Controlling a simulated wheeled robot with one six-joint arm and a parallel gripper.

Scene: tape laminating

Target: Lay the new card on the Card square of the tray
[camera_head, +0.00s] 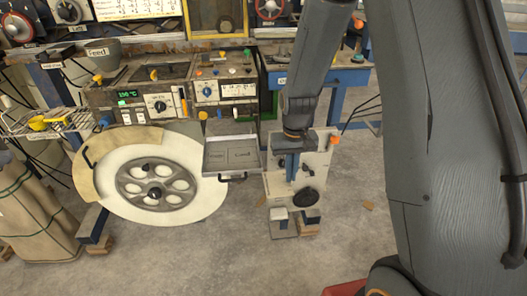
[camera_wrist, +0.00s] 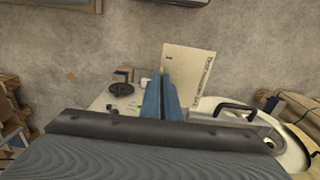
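The new card (camera_wrist: 190,72) is a cream sheet with a line of dark print along one edge, seen in the wrist view. It sits at the tips of my gripper (camera_wrist: 162,84), whose blue fingers are close together and appear shut on its edge. In the head view my gripper (camera_head: 291,172) points down, to the right of the tray. There I cannot separate the card from the pale panel behind it. The grey tray (camera_head: 231,142) has two labelled recesses; the right one looks like the Card square (camera_head: 243,155), with no card visible on it.
A large pale disc with a grey hub (camera_head: 155,186) lies left of the tray. The pale panel with a black knob (camera_head: 305,197) is beside my gripper. A control machine (camera_head: 160,103) stands behind the tray. The concrete floor in front is mostly clear.

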